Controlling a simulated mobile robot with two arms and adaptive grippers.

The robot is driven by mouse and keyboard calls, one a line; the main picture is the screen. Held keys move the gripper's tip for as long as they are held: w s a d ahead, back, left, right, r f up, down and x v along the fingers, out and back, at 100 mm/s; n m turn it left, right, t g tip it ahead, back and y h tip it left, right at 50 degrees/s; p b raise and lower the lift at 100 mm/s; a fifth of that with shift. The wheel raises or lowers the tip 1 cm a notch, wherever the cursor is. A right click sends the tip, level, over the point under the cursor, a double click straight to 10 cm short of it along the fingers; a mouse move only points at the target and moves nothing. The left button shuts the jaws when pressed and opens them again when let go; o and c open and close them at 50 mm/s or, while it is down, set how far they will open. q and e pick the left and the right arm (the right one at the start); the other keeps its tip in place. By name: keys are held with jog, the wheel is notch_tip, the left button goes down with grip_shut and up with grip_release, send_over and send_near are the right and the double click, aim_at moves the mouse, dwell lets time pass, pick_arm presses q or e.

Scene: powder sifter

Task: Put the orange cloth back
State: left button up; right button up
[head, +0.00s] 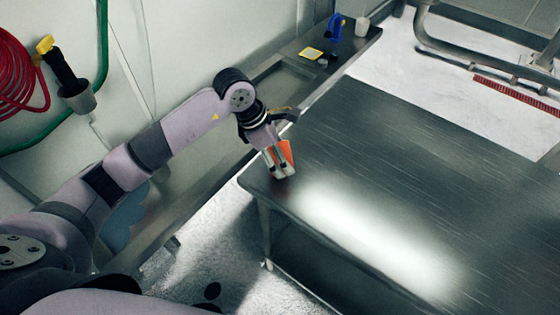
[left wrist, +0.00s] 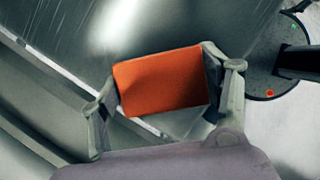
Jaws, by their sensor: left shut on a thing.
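The orange cloth (left wrist: 162,82) is a flat orange rectangle between the two fingers of my left gripper (left wrist: 166,102) in the left wrist view. The gripper is shut on it. In the head view my left gripper (head: 279,165) points down at the near left corner of the metal table (head: 400,180), with the orange cloth (head: 286,151) showing between its fingers. I cannot tell whether the cloth touches the table top. My right gripper is not in view.
The metal table top is otherwise bare. A counter (head: 270,95) along the wall holds a yellow item (head: 311,53), a blue item (head: 335,28) and a white container (head: 362,27) at its far end. A red coiled hose (head: 20,85) hangs at the left wall. Pipes (head: 460,50) run at the upper right.

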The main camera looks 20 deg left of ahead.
pick_arm(q)
notch_tip(320, 180, down, 4)
jog(key=shift+f+p, duration=0.1)
jog(key=shift+p, duration=0.25)
jog(key=o, duration=1.2)
jog(key=shift+r, duration=0.2)
jog(key=shift+a+r, duration=0.2)
jog(key=shift+r, duration=0.05)
jog(key=b+v, duration=0.2)
jog(key=v, duration=0.9)
jog(key=shift+r, duration=0.1)
